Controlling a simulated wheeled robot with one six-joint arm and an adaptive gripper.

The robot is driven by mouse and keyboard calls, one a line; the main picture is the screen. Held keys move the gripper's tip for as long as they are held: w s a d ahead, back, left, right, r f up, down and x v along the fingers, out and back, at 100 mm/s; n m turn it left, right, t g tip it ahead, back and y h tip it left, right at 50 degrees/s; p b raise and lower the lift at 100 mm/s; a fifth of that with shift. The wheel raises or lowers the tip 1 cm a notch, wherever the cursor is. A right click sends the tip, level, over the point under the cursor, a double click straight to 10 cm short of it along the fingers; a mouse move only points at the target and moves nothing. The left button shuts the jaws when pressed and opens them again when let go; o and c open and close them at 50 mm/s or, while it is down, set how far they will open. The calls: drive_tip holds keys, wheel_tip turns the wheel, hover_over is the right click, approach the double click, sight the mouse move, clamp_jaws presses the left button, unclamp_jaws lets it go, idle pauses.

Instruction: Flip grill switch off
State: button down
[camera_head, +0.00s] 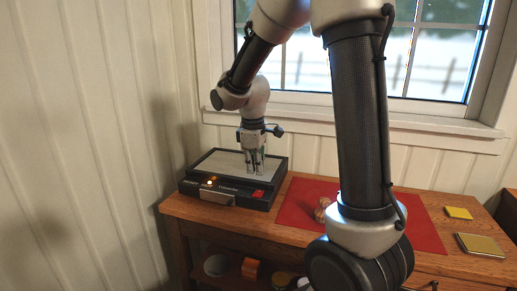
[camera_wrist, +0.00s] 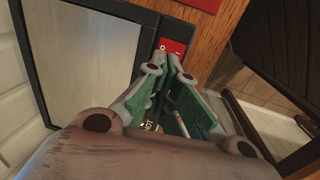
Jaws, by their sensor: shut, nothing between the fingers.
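The grill (camera_head: 222,165) is a black box with a pale grey top plate, standing at the left end of the wooden table. Its red switch (camera_head: 258,194) is at the right of the front panel. The switch shows red with white marks in the wrist view (camera_wrist: 172,46), just beyond my fingertips; which way it is tipped I cannot tell. My gripper (camera_head: 255,171) is shut and empty, pointing down over the right part of the grill. It also shows in the wrist view (camera_wrist: 172,68). Contact with the switch is not clear.
Yellow pads (camera_head: 459,213) lie at the right. A window (camera_head: 310,65) is behind the table. A lower shelf (camera_head: 225,252) holds several things.

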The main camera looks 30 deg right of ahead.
wheel_tip(320, 180, up, 7)
drive_tip(key=shift+w+d+r, duration=0.2)
drive_tip(key=shift+w+d, duration=0.1)
idle(0.5)
drive_tip(key=s+d+r+m+t, duration=0.1)
drive_tip(key=s+m, duration=0.3)
drive_tip(key=s, duration=0.7)
drive_tip(key=s+d+r+m+t+y, duration=0.1)
drive_tip(key=s+m, duration=0.4)
drive_tip(key=s, duration=0.7)
drive_tip(key=shift+s+d+r+t, duration=0.2)
drive_tip(key=shift+d+r+t, duration=0.1)
drive_tip(key=shift+r+t, duration=0.4)
